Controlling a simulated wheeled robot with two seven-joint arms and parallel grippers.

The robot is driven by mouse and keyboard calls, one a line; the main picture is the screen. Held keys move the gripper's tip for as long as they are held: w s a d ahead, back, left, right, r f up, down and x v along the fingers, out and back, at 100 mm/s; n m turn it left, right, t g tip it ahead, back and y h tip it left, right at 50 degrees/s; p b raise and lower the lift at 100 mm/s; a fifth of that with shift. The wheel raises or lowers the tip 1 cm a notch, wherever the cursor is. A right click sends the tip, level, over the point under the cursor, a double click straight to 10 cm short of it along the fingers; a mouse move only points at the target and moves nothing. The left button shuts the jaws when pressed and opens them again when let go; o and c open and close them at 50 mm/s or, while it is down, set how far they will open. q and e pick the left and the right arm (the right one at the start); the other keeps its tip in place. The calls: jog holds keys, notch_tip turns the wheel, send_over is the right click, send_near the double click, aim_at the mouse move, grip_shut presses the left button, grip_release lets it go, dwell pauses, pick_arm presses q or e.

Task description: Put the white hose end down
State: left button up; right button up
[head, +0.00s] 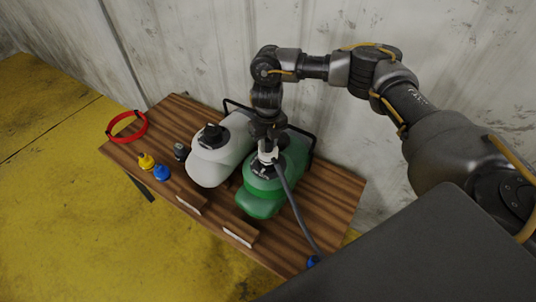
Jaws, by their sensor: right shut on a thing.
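My right gripper (268,143) points down over the green tank (262,206) on the wooden table. It is shut on the white hose end (267,157). The white end is at the top of the green tank, and I cannot tell whether it touches the tank. A grey hose (294,204) runs from it down over the tank's right side to a blue end (313,261) near the table's front edge. My gripper and wrist partly hide the top of the green tank. My left gripper is not in view.
A white tank (222,160) with a black cap stands left of the green one, with a black frame (312,150) behind. A red ring (128,137), yellow cap (146,161), blue cap (162,173) and small dark piece (180,151) lie left on the table (340,188). A wall stands behind.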

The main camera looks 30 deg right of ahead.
notch_tip(320, 180, up, 2)
jog(key=shift+r+p, duration=0.1)
jog(key=shift+p, duration=0.6)
